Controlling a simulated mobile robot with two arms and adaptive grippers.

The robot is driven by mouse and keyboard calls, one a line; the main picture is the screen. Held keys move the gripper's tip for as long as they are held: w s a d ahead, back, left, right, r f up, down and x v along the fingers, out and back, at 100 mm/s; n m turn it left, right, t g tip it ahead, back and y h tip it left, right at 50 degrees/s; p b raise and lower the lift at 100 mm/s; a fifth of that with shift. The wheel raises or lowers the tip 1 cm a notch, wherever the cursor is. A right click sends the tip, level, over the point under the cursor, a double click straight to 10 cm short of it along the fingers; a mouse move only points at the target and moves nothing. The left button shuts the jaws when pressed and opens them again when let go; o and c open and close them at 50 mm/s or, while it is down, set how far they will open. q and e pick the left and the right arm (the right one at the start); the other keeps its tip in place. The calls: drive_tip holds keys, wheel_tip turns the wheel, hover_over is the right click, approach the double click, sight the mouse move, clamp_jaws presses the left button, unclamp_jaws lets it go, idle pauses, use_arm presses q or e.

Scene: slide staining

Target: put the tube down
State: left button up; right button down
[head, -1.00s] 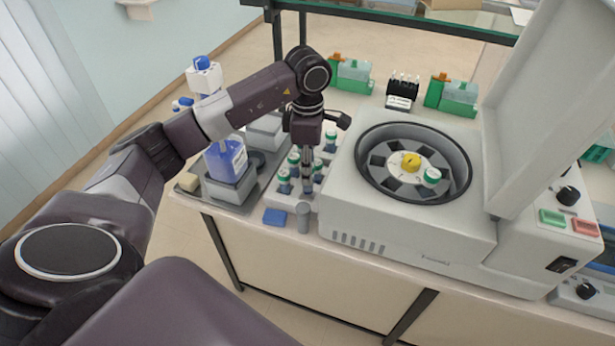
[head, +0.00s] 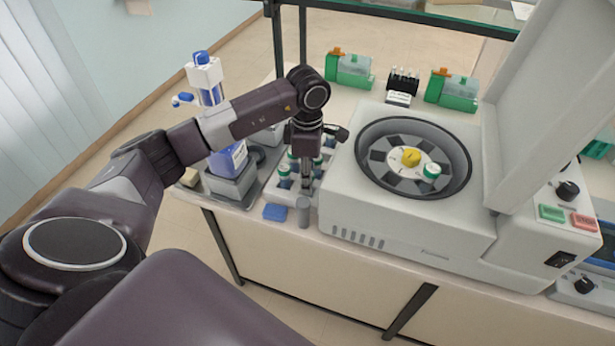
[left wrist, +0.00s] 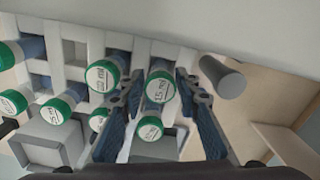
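In the left wrist view, a tube with a white-topped green cap marked 15 ml (left wrist: 160,87) stands between the two fingers of my left gripper (left wrist: 160,95). A gap shows on each side of its cap, so the gripper looks open around it. A second green-capped tube (left wrist: 150,128) shows close by, between the fingers nearer the palm. Several like tubes stand in the pale rack (left wrist: 75,27). In the head view, my left gripper (head: 305,183) points down over the rack, and its fingertips are partly hidden among the tubes. My right gripper is not in view.
The open centrifuge (head: 350,215) stands right of the rack, with one green-capped tube (head: 431,173) in its rotor. A grey cylinder (head: 303,212) and a blue block (head: 275,212) are at the bench's front edge. A blue-labelled bottle (head: 228,158) stands left.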

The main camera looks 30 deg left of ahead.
use_arm(q)
drive_tip(key=shift+o, duration=0.7)
drive_tip(key=shift+r+p, duration=0.6)
wheel_tip(320, 180, up, 12)
drive_tip(key=b, duration=0.4)
drive_tip(key=shift+f, duration=0.15)
drive_tip(key=shift+s, duration=0.1)
